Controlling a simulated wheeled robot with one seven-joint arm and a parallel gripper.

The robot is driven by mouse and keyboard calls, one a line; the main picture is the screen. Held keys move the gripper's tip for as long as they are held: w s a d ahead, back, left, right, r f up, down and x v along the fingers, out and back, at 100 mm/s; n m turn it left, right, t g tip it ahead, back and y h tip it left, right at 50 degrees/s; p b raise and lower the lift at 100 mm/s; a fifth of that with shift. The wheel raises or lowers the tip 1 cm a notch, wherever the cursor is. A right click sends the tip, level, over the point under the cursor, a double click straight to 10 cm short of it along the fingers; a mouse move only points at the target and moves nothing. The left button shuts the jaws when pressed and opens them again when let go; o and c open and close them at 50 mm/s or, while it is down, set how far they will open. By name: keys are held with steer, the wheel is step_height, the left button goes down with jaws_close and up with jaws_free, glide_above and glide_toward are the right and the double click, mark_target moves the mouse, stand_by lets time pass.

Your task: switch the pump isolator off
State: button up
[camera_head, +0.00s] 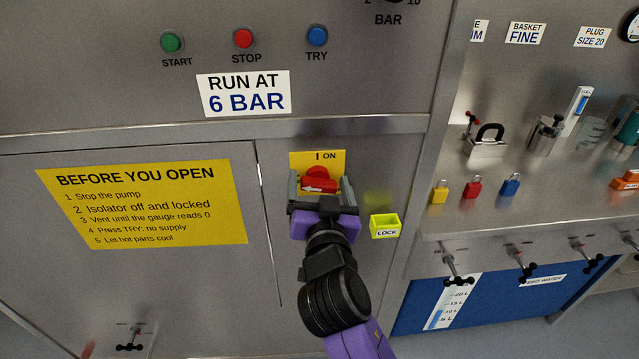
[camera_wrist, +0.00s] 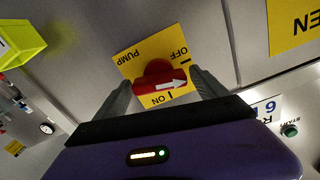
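The pump isolator is a red rotary handle (camera_head: 319,182) on a yellow plate (camera_head: 333,158) marked "I ON" at its top. It also shows in the wrist view as a red handle (camera_wrist: 157,73) with a white arrow. There the arrow points right, between the "ON" and "OFF" lettering. My gripper (camera_head: 320,187) is in front of the plate, with one finger on each side of the handle. In the wrist view my gripper (camera_wrist: 160,84) is open, and I see small gaps beside the handle. My gripper hides the plate's lower part in the head view.
A yellow-green lock box (camera_head: 385,226) is fixed right of the isolator. A yellow notice (camera_head: 145,203) is on the left door. A steel ledge (camera_head: 220,132) runs above the isolator.

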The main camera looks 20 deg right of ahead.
steer(key=c, duration=1.1)
steer(key=shift+n, duration=1.3)
steer(key=o, duration=1.4)
steer(key=b+v, duration=0.2)
steer(key=v, duration=0.6)
steer(key=shift+w, duration=0.1)
